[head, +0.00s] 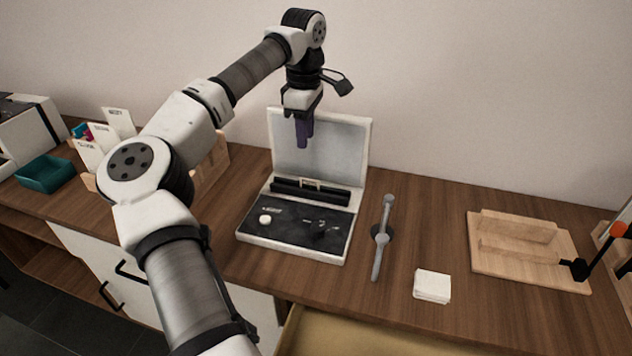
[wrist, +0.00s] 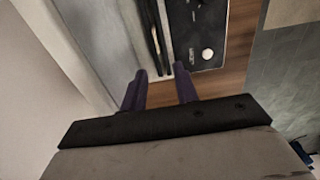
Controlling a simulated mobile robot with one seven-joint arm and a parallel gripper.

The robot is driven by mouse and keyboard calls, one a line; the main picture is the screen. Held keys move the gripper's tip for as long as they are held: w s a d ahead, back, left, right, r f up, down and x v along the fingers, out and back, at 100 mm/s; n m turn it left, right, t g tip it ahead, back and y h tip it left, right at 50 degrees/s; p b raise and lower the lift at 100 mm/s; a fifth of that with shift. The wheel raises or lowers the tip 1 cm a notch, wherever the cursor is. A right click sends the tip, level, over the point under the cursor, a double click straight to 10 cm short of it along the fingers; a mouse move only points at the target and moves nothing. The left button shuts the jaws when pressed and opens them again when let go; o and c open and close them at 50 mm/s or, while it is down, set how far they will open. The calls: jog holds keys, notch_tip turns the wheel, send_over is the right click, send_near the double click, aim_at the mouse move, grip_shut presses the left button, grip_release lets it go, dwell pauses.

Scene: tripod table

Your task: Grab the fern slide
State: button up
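A small pale slide (head: 311,184) stands in the black slotted bar (head: 318,193) of an open white case (head: 291,246). Its markings are too small to read, so I cannot tell if it is the fern slide. My gripper (head: 304,143), with purple fingers, hangs in front of the raised grey lid (head: 344,150), above the bar and apart from the slide. In the wrist view the two fingers of my gripper (wrist: 162,78) are spread with nothing between them. The bar also shows there (wrist: 153,32), but I cannot make out the slide.
A grey rod-like tool (head: 381,238) and a white pad stack (head: 432,285) lie right of the case. A wooden tray (head: 490,263) is farther right. At left are labelled white cards (head: 118,122) and a teal bin (head: 45,173). A drawer (head: 345,335) is open in front.

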send_over(307, 179)
jog(key=f, duration=0.7)
jog(key=shift+s+a+f+p, duration=0.1)
jog(key=shift+s+f+p, duration=0.05)
jog(key=shift+s+p, duration=0.2)
jog(key=shift+w+f+p, duration=0.2)
jog(key=shift+f+p, duration=0.25)
jog(key=shift+f, duration=1)
jog(key=shift+w+f+p, duration=0.2)
jog(key=shift+f+p, duration=0.2)
jog(key=shift+f, duration=1.05)
grip_shut()
